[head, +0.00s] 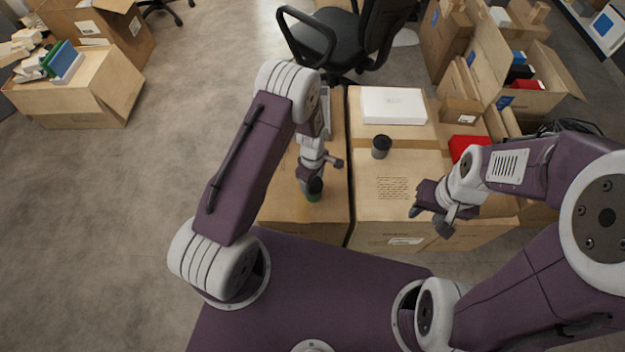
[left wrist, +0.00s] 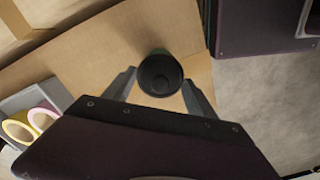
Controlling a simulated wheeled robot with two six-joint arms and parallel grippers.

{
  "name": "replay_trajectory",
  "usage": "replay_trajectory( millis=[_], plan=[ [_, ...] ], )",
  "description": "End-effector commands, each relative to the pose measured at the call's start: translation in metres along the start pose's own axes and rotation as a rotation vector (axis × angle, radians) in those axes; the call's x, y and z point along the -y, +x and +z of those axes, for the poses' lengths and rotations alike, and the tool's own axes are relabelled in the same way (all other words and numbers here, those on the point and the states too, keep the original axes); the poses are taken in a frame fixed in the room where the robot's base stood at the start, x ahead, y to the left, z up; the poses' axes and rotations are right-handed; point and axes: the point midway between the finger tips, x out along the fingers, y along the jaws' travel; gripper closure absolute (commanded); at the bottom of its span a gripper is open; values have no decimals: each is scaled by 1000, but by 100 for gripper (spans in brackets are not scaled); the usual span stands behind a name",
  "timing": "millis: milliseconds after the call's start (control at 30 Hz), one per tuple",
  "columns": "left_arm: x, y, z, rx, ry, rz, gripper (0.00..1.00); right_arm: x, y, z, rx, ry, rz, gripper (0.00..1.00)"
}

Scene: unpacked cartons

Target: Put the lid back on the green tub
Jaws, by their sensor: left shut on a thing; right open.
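The green tub (head: 314,196) stands on the left-hand carton, mostly hidden under my left gripper (head: 311,182). My right gripper (head: 430,220) is open and empty above the front of the right-hand carton.
A dark cup (head: 381,146) and a white box (head: 394,105) stand on the right-hand carton (head: 388,230). A grey tray with tape rolls (left wrist: 42,118) shows in the left wrist view. An office chair (head: 340,40) is behind. Open cartons stand at the back right.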

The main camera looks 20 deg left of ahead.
Motion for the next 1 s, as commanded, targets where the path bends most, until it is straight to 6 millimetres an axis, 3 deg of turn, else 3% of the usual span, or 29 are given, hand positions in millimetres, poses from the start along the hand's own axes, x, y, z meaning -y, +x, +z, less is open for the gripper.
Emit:
replay_trajectory(
  millis=[467, 500, 567, 800, 867, 1000],
  plan=[
    [0, 0, 0, 0, 0, 0, 72, 0, -2, 0, 0, 0, 0, 59],
    [0, 0, 0, 0, 0, 0, 29, 0, -2, 0, 0, 0, 0, 59],
    [0, 0, 0, 0, 0, 0, 12, 0, -2, 0, 0, 0, 0, 59],
    [0, 0, 0, 0, 0, 0, 9, 0, -2, 0, 0, 0, 0, 59],
    [0, 0, 0, 0, 0, 0, 0, 0, -2, 0, 0, 0, 0, 59],
    [0, 0, 0, 0, 0, 0, 0, 0, -2, 0, 0, 0, 0, 59]
  ],
)
